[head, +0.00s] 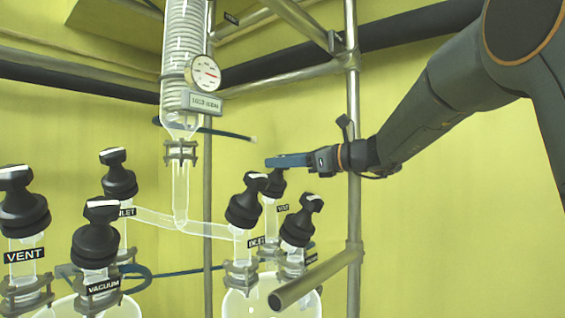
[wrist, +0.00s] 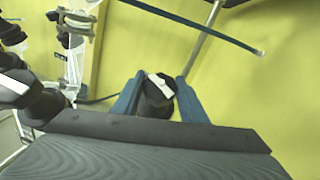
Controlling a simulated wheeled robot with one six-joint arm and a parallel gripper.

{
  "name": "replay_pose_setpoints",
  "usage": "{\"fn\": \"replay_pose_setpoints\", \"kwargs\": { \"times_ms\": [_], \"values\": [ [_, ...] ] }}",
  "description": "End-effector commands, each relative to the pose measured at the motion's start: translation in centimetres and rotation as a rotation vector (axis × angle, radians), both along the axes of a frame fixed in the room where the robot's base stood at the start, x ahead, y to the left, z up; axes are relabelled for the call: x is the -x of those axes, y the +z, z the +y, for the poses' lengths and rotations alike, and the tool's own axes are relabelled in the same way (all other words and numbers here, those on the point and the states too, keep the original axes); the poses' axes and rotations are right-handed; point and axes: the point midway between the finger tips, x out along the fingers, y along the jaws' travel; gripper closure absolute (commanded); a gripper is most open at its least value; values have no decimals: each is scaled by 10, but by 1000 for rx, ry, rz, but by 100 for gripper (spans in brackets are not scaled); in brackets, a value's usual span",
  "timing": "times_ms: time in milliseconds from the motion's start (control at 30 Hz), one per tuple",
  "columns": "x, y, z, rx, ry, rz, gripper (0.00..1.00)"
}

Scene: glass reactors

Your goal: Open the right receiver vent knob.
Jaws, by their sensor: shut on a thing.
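The right receiver vent knob (head: 273,184) is a black knob above a glass neck with a small VENT label, at the back of the right receiver (head: 262,300). My gripper (head: 272,162) reaches it from the right, its blue fingers at the knob's top and hiding part of it. In the wrist view the knob (wrist: 157,97) sits between the two blue fingers of my gripper (wrist: 158,92), one on each side. The gripper is shut on it. A white bar mark on the knob's top lies diagonally in that view.
The right inlet knob (head: 246,202) stands close to the left, and another black knob (head: 302,222) to the front right. A metal pipe end (head: 300,287) juts out in front. A vertical pole (head: 354,200) stands right beside my wrist. The condenser (head: 185,70) hangs at the upper left.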

Motion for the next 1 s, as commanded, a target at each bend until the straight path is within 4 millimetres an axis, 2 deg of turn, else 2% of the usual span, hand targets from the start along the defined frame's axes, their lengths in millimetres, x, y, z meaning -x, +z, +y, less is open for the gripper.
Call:
{"fn": "replay_pose_setpoints", "kwargs": {
  "times_ms": [300, 733, 767, 800, 867, 1000],
  "values": [
    [-1, 0, -1, 39, 87, -33, 84],
    [0, 0, 0, 43, 96, -38, 84],
    [0, 0, 0, 43, 96, -38, 60],
    [0, 0, 0, 43, 96, -37, 53],
    [0, 0, 0, 43, 96, -37, 43],
    [0, 0, 0, 43, 96, -37, 43]
  ]
}}
